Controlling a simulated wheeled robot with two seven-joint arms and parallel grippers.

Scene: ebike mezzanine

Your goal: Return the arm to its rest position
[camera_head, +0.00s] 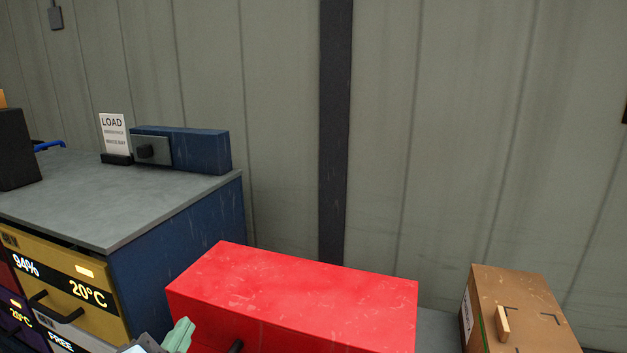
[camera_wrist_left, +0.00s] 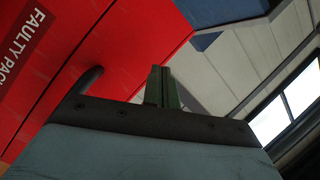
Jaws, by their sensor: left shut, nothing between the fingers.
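My left gripper (camera_head: 178,336) shows at the bottom edge of the head view, with pale green fingers in front of the left part of a red cabinet (camera_head: 300,290). In the left wrist view its dark green fingers (camera_wrist_left: 162,88) are together and hold nothing. The red cabinet fills the upper left of that view, with a dark handle (camera_wrist_left: 84,84) beside the fingers and the lettering "FAULTY PAC". I cannot tell whether the gripper touches the cabinet. Most of my left arm is out of the head view. My right gripper is in neither view.
A blue cabinet with a grey top (camera_head: 110,200) stands left, with a yellow drawer (camera_head: 60,285) below. On top are a LOAD sign (camera_head: 114,135), a blue box (camera_head: 200,150) and a black box (camera_head: 15,150). A brown box (camera_head: 520,305) stands right. The wall (camera_head: 450,130) is behind.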

